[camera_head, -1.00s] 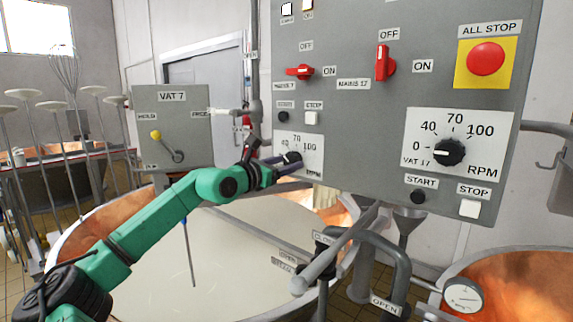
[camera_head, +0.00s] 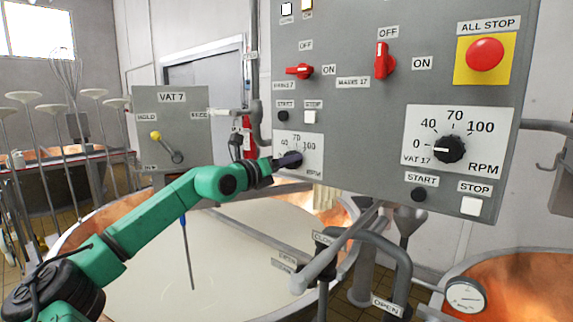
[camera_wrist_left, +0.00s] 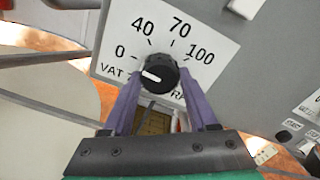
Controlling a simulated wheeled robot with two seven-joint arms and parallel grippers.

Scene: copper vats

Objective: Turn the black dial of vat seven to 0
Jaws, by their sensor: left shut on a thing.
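The black dial of vat seven (camera_wrist_left: 158,70) is a round knob with a white pointer line, on a white plate (camera_wrist_left: 105,50) marked 0, 40, 70 and 100. In the left wrist view the pointer is directed to the left, near the 0 side. My left gripper (camera_wrist_left: 159,84) has its two purple fingers on either side of the knob, shut on it. In the head view the gripper (camera_head: 291,160) covers most of this dial, and its plate (camera_head: 312,162) shows around it. My right gripper is not in view.
The grey panel (camera_head: 360,120) also carries vat 17's dial (camera_head: 449,149), red switches (camera_head: 385,62), a red all-stop button (camera_head: 485,54) and start and stop buttons. A copper vat (camera_head: 70,240) of pale liquid lies below my arm. Grey pipes (camera_head: 390,245) stand below the panel.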

